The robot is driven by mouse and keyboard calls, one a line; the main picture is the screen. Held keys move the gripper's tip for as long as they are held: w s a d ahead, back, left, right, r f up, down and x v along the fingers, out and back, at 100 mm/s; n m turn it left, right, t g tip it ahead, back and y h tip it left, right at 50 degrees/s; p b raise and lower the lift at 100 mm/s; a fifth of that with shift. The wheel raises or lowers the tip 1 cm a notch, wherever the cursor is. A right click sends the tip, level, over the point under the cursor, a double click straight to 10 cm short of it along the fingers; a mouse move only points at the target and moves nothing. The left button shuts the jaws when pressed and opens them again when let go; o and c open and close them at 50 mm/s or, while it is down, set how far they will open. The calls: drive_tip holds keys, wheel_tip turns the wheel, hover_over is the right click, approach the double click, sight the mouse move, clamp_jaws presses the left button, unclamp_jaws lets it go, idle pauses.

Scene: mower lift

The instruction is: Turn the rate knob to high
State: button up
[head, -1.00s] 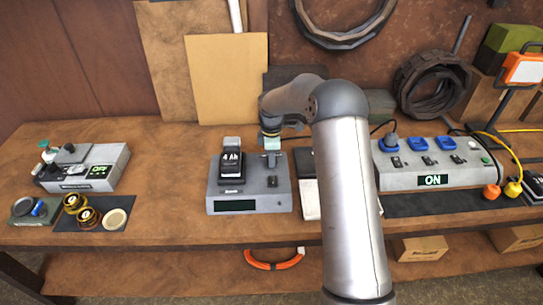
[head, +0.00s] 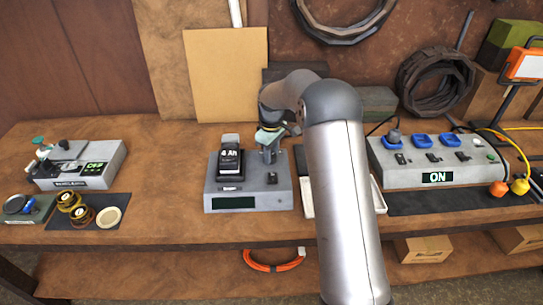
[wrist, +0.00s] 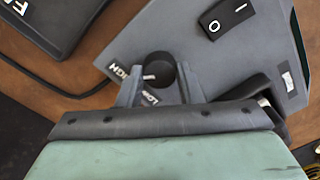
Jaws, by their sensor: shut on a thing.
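The rate knob (wrist: 161,70) is dark and round, on the grey charger (wrist: 225,65). My gripper (wrist: 160,84) is shut on the knob, one finger on each side. A white mark on the knob lies at its left in the wrist view, on the side of the HIGH label (wrist: 125,75). I cannot tell if it lines up exactly. The LOW label (wrist: 151,98) shows between the fingers. In the head view my gripper (head: 268,155) is at the charger's (head: 225,188) back right, where it hides the knob. The charger's display (head: 234,203) is dark.
A 4 Ah battery (head: 230,160) sits on the charger, left of my gripper. A rocker switch (wrist: 226,17) is near the knob. A power strip (head: 430,172) reading ON stands at right, and a grey device (head: 80,165) stands at left.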

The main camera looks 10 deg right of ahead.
drive_tip(key=m+b, duration=0.1)
drive_tip(key=m, duration=0.5)
drive_tip(key=shift+b, duration=0.4)
drive_tip(key=shift+r+m, duration=0.1)
drive_tip(key=shift+m, duration=0.3)
drive_tip(key=o, duration=1)
drive_tip(key=shift+r, duration=0.1)
wheel_tip(320, 180, up, 17)
drive_tip(key=shift+r+b, duration=0.1)
drive_tip(key=shift+b, duration=0.4)
